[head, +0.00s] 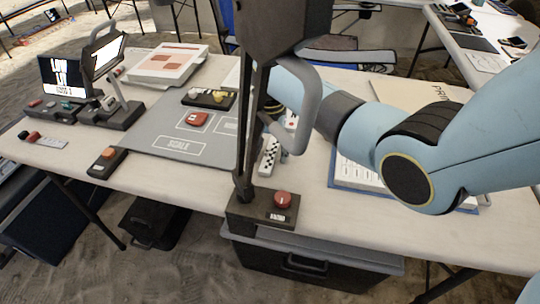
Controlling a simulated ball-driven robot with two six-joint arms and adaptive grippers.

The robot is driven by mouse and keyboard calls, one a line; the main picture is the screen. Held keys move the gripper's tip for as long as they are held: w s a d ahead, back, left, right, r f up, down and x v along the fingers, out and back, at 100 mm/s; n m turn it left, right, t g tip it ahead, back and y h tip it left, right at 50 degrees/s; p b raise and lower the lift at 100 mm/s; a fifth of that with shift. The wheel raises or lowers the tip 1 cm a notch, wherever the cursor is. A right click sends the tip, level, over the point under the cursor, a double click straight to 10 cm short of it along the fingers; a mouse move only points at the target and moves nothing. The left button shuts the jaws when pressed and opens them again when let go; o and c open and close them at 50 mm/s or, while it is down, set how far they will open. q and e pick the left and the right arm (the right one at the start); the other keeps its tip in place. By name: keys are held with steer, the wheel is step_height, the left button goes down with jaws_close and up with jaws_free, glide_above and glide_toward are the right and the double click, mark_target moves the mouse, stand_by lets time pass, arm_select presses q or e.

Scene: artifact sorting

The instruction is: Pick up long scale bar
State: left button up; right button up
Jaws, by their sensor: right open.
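A white bar with black marks (268,157), which looks like the long scale bar, lies on the table just right of a dark post. Its far part is hidden or hard to make out. My right arm reaches in from the right, and my right gripper (270,112) is behind the post and its grey handle, near the far end of the bar. The gripper is open; its fingers are mostly hidden, and I cannot tell whether they touch the bar. My left gripper is not in view.
The dark post stands on a base with a red button (282,200) at the front edge. A grey mat (165,128) holds a red piece (198,119) and a black tray (209,99). A lit stand (108,55) is at left.

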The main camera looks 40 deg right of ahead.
jaws_close()
steer(key=shift+r, duration=0.15)
